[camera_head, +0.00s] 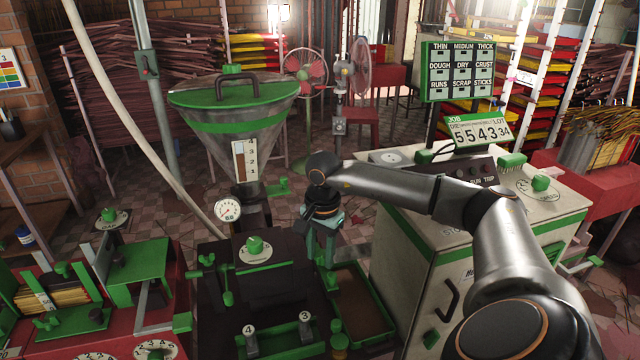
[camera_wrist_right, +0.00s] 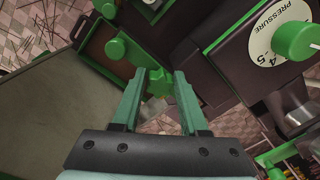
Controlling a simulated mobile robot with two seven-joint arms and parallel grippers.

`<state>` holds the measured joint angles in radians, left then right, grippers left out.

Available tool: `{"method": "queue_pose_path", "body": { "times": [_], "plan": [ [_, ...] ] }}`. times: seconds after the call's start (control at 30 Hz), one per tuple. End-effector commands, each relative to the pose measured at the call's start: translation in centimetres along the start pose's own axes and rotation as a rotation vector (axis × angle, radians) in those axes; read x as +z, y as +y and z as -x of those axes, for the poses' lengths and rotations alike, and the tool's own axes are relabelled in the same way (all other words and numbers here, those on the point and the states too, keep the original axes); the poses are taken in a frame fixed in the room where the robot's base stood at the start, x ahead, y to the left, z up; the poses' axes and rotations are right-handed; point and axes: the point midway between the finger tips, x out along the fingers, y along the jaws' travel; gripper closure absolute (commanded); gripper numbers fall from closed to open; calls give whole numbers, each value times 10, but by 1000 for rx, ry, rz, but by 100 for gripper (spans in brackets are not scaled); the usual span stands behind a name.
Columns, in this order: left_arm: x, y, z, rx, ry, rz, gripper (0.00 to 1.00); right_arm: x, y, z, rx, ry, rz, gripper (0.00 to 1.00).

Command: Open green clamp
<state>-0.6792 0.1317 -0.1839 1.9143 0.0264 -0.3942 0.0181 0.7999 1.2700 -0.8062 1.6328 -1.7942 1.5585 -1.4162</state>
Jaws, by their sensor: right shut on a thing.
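The green clamp (camera_wrist_right: 158,82) shows in the right wrist view as a small green piece between my fingertips, beside the dark extruder body. My right gripper (camera_head: 323,258) reaches down at the right side of the extruder (camera_head: 262,280) in the head view. In the right wrist view its two teal fingers (camera_wrist_right: 157,90) are shut on the clamp, one on each side. The fingers hide part of the clamp, and I cannot tell how far it is turned. My left gripper is not in view.
A green-rimmed tray (camera_head: 362,305) lies right of the extruder. A white cabinet (camera_head: 480,260) stands close on the right, under my right arm. A pressure dial with a green knob (camera_wrist_right: 297,40) is near the gripper. A hopper (camera_head: 235,125) stands behind.

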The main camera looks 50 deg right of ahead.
Motion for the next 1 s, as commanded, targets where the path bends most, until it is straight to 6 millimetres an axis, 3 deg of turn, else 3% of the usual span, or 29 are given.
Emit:
{"method": "queue_pose_path", "body": {
  "times": [0.03,0.87,0.9,1.0],
  "plan": [
    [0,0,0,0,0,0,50,6,15,-8,61,-15,7,100],
    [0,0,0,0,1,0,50,4,15,-8,62,-13,3,100],
    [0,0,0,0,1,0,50,4,15,-8,62,-13,3,56],
    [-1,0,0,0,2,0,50,4,15,-7,61,-13,2,44]
  ]
}}
